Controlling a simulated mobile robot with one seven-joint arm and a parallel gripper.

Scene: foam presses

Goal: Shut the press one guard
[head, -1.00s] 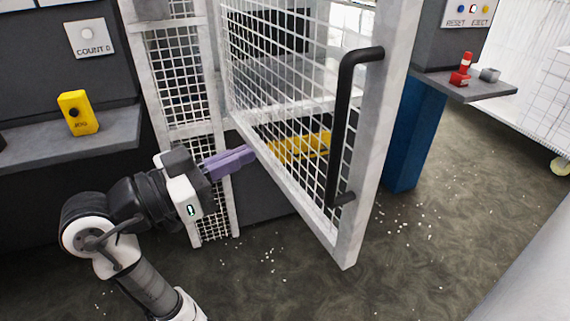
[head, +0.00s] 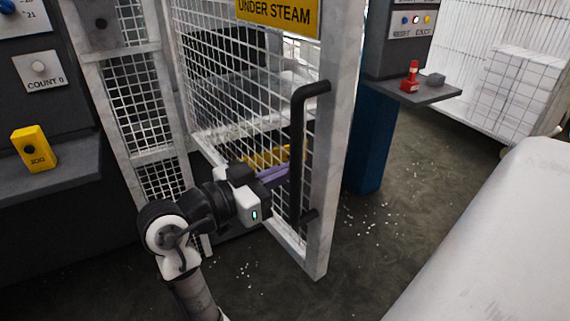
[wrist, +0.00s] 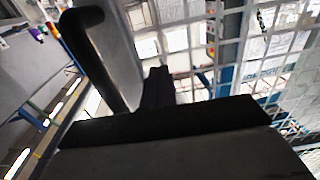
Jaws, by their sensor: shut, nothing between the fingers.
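The press guard (head: 318,170) is a white-framed mesh door, standing open at an angle toward me, with a yellow "UNDER STEAM" sign (head: 278,12) at its top. A black bar handle (head: 297,150) runs down its free edge; it also shows in the wrist view (wrist: 92,60). My gripper (head: 278,174) has purple fingers and is shut and empty. It is in front of the mesh, just left of the handle; I cannot tell whether it touches the guard. In the wrist view the dark fingers (wrist: 157,88) point at the mesh beside the frame.
A shelf with a yellow jog box (head: 34,148) is at the left. At the right are a blue post (head: 368,140) and a small shelf with a red item (head: 411,76). A large pale surface (head: 490,240) fills the lower right. White bits litter the open floor.

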